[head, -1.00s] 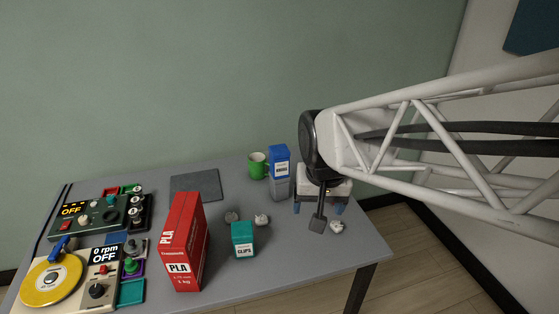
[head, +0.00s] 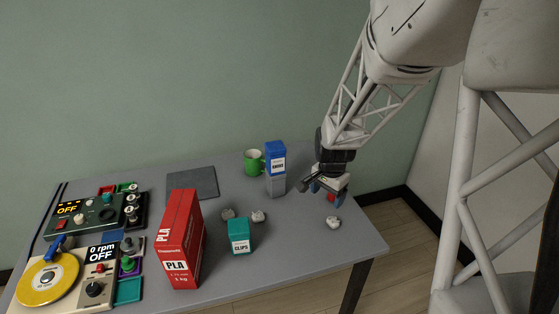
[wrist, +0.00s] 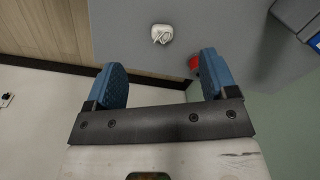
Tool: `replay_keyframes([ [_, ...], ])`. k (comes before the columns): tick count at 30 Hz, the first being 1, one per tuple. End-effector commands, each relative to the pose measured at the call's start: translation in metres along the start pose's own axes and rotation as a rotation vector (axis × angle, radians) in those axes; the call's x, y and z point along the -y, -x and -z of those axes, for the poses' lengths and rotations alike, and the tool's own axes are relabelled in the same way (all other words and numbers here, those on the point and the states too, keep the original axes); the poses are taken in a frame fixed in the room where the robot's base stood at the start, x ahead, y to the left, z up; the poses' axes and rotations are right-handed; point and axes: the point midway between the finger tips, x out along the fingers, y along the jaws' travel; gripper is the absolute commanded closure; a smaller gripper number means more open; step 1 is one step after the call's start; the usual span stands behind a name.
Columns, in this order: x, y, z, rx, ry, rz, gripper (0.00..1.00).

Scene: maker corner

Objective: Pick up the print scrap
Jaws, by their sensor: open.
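A small pale crumpled lump (head: 333,222), which looks like a print scrap, lies near the right edge of the grey table. It also shows in the wrist view (wrist: 162,33), beyond the gap between the fingers. Two similar lumps, one greyer (head: 228,214) and one paler (head: 259,216), lie near the teal clips box. A small red piece (head: 331,198) lies by my fingers; in the wrist view it (wrist: 193,62) is partly hidden by the right finger. My gripper (head: 327,190) is open and empty above the table's right end. Its blue fingertips (wrist: 163,80) are apart.
A blue-and-grey container (head: 277,178) and a green mug (head: 254,162) stand left of my gripper. A red PLA box (head: 180,240) and the teal clips box (head: 239,236) stand nearer. Control panels fill the left side. The table's right edge is close to the lump.

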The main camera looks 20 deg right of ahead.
Motion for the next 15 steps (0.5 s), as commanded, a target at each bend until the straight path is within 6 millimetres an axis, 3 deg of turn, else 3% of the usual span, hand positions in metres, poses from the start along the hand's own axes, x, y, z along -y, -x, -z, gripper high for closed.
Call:
replay_keyframes([
  [7, 0.001, -0.056, 0.039, 0.022, -0.177, -0.027, 0.21],
  [15, -0.001, -0.085, 0.057, 0.029, -0.271, -0.037, 0.21],
])
